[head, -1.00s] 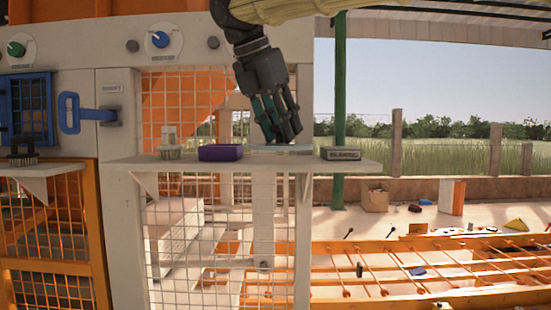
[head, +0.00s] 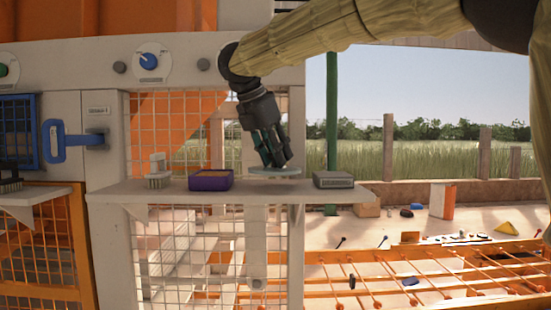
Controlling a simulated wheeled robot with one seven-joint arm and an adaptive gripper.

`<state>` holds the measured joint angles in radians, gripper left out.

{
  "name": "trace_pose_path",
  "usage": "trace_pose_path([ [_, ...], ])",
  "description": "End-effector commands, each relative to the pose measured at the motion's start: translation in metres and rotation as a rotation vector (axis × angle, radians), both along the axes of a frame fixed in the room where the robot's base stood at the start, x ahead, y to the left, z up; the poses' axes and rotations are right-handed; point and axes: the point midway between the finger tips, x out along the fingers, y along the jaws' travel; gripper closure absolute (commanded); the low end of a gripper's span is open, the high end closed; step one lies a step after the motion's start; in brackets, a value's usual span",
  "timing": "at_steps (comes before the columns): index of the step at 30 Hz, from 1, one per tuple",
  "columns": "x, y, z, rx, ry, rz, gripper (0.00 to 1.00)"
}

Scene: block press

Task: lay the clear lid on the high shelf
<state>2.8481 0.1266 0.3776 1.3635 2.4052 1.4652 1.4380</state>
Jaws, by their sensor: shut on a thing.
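The clear lid (head: 274,172), a thin pale disc, is at the high shelf (head: 250,195), between a purple box and a grey block. My gripper (head: 277,164) points down from above with its dark fingers at the lid, shut on it. The lid looks level and very close to the shelf top; I cannot tell whether it touches. The fingers hide part of its far side.
On the shelf, the purple open box (head: 210,180) stands left of the lid, a brush (head: 157,172) farther left, and the grey block (head: 333,180) right. A wire mesh panel (head: 180,130) rises behind. A blue handle (head: 60,140) juts out at left.

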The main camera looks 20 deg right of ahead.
Motion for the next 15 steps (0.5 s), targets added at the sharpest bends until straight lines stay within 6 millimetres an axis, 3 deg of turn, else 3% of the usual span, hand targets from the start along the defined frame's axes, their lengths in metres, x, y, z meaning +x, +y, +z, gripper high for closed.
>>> trace_pose_path([
  [3, 0.012, -0.004, 0.000, -0.001, 0.001, 0.000, 0.95],
  [15, 0.028, -0.009, -0.007, -0.003, 0.003, 0.001, 0.95],
])
